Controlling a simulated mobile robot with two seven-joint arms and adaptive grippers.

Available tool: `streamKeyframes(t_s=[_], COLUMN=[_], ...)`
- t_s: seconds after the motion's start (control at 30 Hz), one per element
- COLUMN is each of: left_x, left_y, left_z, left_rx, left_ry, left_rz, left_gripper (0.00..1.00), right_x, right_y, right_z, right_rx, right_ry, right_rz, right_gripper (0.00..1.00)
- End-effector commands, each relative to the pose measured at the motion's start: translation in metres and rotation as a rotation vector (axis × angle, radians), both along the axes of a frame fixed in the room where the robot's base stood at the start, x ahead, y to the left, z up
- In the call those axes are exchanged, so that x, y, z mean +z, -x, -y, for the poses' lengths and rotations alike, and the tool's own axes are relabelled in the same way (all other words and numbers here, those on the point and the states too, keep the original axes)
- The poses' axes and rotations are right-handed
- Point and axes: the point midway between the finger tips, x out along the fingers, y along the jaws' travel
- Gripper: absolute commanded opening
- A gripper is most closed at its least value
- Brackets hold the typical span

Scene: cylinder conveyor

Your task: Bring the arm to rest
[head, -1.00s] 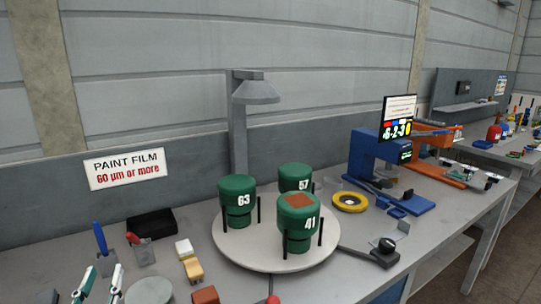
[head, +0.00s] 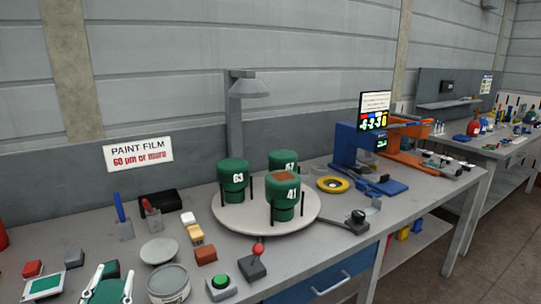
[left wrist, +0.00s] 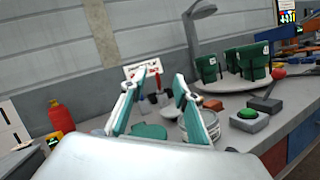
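My left gripper (head: 114,269) shows at the bottom left of the head view, above the near part of the bench. Its two teal and white fingers are spread apart, with no object held between them. In the left wrist view the fingers (left wrist: 161,74) are also open, with the bench and its items beyond them. A green shape shows between the fingers in the head view; I cannot tell if it touches them. My right gripper is in neither view.
Green cylinders (head: 284,208) stand on a round white turntable (head: 240,222). A grey tin (head: 168,284), a green button box (head: 220,287) and a red-knobbed lever (head: 257,252) are right of my gripper. A red bottle (left wrist: 62,116) stands left in the wrist view.

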Motion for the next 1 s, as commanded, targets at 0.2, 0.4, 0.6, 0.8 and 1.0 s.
streamKeyframes(t_s=[0.2, 0.4, 0.6, 0.8, 1.0], left_x=[-0.042, -0.147, -0.273, -0.353, -0.376], left_y=[0.011, 0.029, 0.067, 0.106, 0.120], left_z=[0.057, 0.116, 0.136, 0.125, 0.118], left_rx=[0.024, -0.031, -0.207, -0.408, -0.487], left_ry=[-0.704, -1.534, -2.259, -2.704, -2.843], left_rz=[-0.013, -0.069, -0.106, -0.094, -0.078], left_gripper=[0.31, 0.31, 0.31, 0.31, 0.31], right_x=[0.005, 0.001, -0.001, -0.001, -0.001], right_y=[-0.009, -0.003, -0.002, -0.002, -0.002], right_z=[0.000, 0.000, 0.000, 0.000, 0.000], right_rx=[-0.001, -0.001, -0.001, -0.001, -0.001], right_ry=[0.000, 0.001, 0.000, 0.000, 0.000], right_rz=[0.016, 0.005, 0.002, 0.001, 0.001], right_gripper=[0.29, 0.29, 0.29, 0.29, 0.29])
